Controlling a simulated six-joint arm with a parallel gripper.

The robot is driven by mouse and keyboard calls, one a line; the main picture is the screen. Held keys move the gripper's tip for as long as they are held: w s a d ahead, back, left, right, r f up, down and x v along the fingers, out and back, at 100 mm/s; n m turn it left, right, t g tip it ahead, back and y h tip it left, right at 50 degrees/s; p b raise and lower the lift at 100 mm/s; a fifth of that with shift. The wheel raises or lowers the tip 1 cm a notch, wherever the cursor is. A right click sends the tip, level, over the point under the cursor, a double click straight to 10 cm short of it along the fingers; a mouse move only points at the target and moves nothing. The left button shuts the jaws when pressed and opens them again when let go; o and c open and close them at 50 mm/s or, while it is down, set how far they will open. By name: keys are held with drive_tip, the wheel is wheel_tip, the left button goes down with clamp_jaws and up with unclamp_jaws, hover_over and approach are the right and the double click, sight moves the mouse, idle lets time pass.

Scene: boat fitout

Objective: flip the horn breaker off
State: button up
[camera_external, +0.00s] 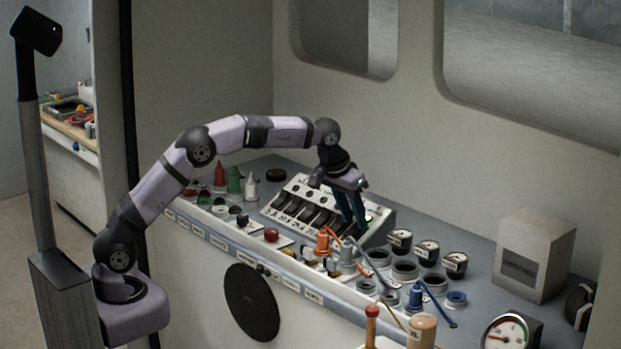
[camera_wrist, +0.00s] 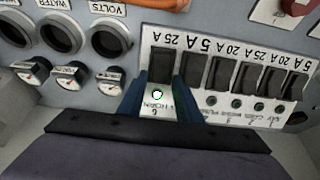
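The white breaker panel (camera_external: 300,190) stands tilted on the console, with a row of black rocker switches. In the wrist view the panel appears upside down. The horn breaker (camera_wrist: 162,64), marked 25 A, is the leftmost rocker there. Its indicator lamp (camera_wrist: 157,94) glows pale green-white, while the other lamps look dark. My gripper (camera_external: 357,226) is over the panel's right end, pointing down. In the wrist view its two blue fingers (camera_wrist: 160,84) are apart, on either side of the horn column, with nothing held. Contact with the rocker cannot be told.
Neighbouring rockers (camera_wrist: 192,69) sit close beside the right finger in the wrist view. Gauges (camera_external: 427,250) and cable plugs (camera_external: 346,255) crowd the console to the right and front. A grey box (camera_external: 535,255) stands at the far right. Small bottles (camera_external: 234,181) stand left of the panel.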

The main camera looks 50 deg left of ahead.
drive_tip(key=shift+x, duration=0.8)
drive_tip(key=shift+c, duration=0.3)
drive_tip(key=c, duration=0.7)
